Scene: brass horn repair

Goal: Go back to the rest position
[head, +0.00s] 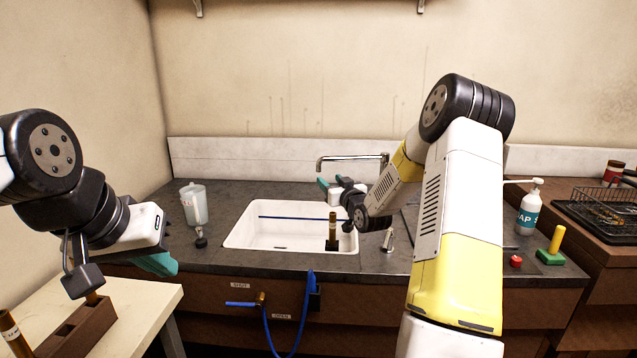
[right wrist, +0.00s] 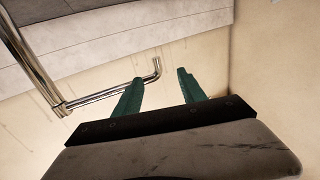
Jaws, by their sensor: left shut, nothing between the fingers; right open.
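My left gripper (head: 168,264) is at the left in the head view, over the gap between the pale table and the counter. Its teal fingers are shut with nothing visible between them. My right gripper (head: 328,186) is above the back of the sink, left of the faucet's base. Its teal fingers are apart and empty; they also show in the right wrist view (right wrist: 158,82). In that view the chrome faucet (right wrist: 92,100) runs behind the fingers. My right arm hides part of the counter.
The white sink (head: 275,238) has a blue rod (head: 290,217) across it and a brown-topped black piece (head: 332,243) at its front. A clear bottle (head: 194,205), soap bottle (head: 528,212) and green-based yellow handle (head: 554,247) stand on the counter. A wooden block (head: 85,325) is at lower left.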

